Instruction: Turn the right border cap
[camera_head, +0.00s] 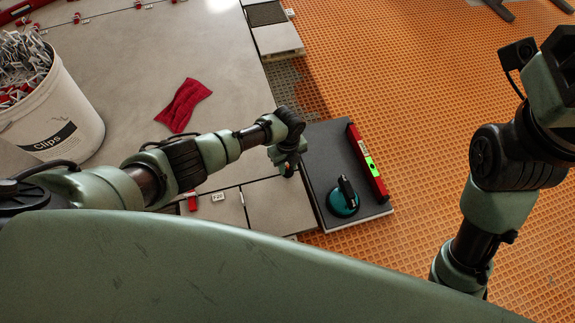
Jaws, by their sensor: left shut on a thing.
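My left gripper (288,168) points down at the seam between the pale floor tiles and the dark border tile (326,150). It is shut on the right border cap, which its fingers and wrist hide almost wholly, so I cannot tell how far the cap is turned. A red cap (192,203) stands at a tile joint further left, beside a small white label (218,197). My right arm rises at the right side of the view; its gripper is outside the picture.
A teal suction cup (343,202) and a red spirit level (367,163) lie on the dark tile. A white bucket of clips (75,125) stands at the left. A red cloth (183,105) lies on the tiles. Orange matting (440,120) is open to the right.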

